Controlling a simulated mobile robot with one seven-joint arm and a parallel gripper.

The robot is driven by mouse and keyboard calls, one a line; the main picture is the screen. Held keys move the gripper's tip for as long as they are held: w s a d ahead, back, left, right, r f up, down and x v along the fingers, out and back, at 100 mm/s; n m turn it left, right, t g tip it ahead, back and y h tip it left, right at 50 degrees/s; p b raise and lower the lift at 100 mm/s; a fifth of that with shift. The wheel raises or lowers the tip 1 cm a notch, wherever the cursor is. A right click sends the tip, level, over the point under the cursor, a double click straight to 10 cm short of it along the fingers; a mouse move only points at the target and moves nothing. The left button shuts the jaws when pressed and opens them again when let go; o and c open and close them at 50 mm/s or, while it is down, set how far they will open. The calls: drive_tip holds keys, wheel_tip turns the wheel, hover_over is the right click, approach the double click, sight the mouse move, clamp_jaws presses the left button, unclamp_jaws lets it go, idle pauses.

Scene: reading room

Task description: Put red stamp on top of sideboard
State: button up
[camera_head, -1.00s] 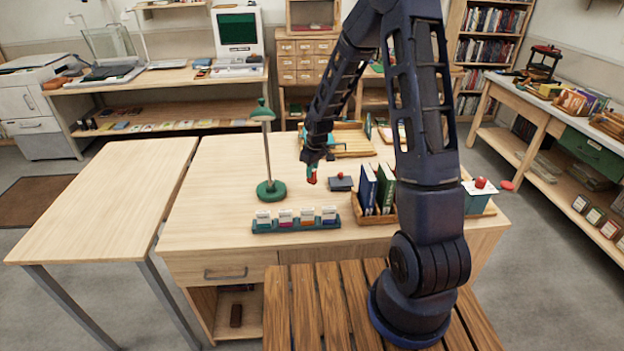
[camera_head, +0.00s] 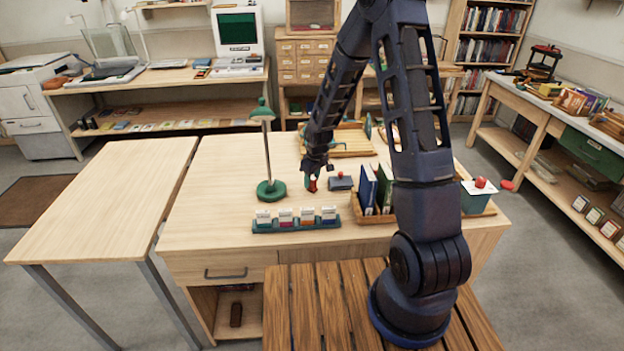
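My gripper (camera_head: 312,182) hangs low over the middle of the wooden desk (camera_head: 215,215), fingers down, between the green lamp and a small dark blue block. A small red piece (camera_head: 313,186) shows at its fingertips, with a bit of teal beside it. It may be the red stamp or part of the gripper; the view is too small to tell, or to show whether the fingers are closed. A long wooden side bench (camera_head: 552,122) with a green drawer stands at the right wall. It may be the sideboard; I cannot tell for certain.
The green lamp (camera_head: 271,189) stands left of my gripper. The dark blue block (camera_head: 341,183) with a red top, upright books (camera_head: 368,188) and a teal card rack (camera_head: 294,226) are near. The left table (camera_head: 110,200) is bare. A red-knobbed box (camera_head: 477,198) sits at the desk's right.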

sight(316, 192)
wheel_tip(316, 192, up, 12)
drive_tip(key=s+d+r, duration=0.1)
drive_tip(key=d, duration=0.1)
drive_tip(key=s+d+r+m+t+h, duration=0.1)
drive_tip(key=s+d+r+m, duration=0.1)
drive_tip(key=s+d+r, duration=0.5)
drive_tip(key=s+d+r+m+t, duration=0.1)
drive_tip(key=s+d+r+m, duration=0.2)
drive_tip(key=r, duration=0.6)
drive_tip(key=s+d+r+m, duration=0.2)
drive_tip(key=s+d+r, duration=0.1)
drive_tip(key=s, duration=0.6)
drive_tip(key=s+d+r+m+t, duration=0.1)
drive_tip(key=s+d+r, duration=0.3)
drive_tip(key=s, duration=0.6)
drive_tip(key=shift+s+m, duration=0.3)
drive_tip(key=shift+m, duration=0.2)
drive_tip(key=shift+r, duration=0.1)
